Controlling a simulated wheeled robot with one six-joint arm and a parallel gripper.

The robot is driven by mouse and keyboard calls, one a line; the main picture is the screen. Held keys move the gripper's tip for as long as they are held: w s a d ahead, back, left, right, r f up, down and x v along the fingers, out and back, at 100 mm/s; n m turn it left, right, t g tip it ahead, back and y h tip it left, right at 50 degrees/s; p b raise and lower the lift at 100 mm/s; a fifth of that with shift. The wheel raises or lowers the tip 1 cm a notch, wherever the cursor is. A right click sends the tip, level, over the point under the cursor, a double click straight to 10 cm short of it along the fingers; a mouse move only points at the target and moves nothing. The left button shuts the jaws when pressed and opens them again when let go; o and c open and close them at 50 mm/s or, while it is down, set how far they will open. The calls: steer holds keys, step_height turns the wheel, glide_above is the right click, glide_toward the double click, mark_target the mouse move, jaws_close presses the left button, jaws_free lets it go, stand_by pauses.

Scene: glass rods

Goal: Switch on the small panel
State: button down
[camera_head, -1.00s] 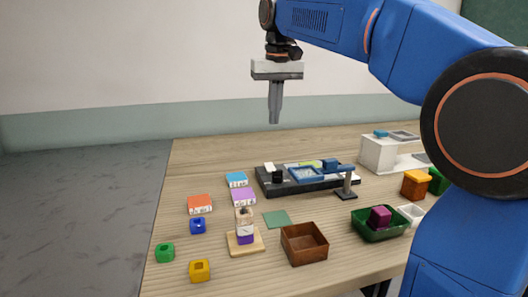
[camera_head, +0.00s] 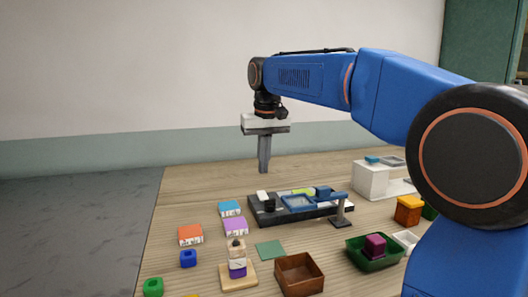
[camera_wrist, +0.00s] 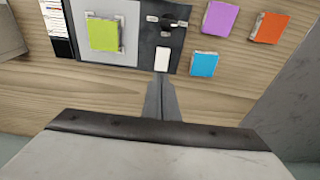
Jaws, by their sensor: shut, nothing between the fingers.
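A dark flat panel (camera_head: 330,209) lies on the wooden table. My gripper (camera_head: 264,171) is shut and empty, pointing down above the table around the panel's far side. The fingertips (camera_wrist: 162,77) appear apart from the white block. Whether the panel is on I cannot tell.
Blue (camera_head: 230,209), purple (camera_head: 236,226) and orange (camera_head: 190,235) blocks lie left of the panel. A brown box (camera_head: 299,274) and green tray (camera_head: 374,254) stand in front. A white device (camera_head: 371,179) stands right. The table behind the panel is clear.

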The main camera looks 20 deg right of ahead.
mark_target(262, 193)
steer(key=f, duration=0.4)
steer(key=w+f, duration=0.1)
steer(key=f, duration=0.2)
steer(key=shift+w, duration=0.1)
steer(key=shift+w+f+g, duration=0.15)
steer(key=shift+f+g, duration=0.1)
steer(key=shift+g, duration=0.15)
steer(key=shift+f, duration=0.1)
steer(key=shift+s, duration=0.9)
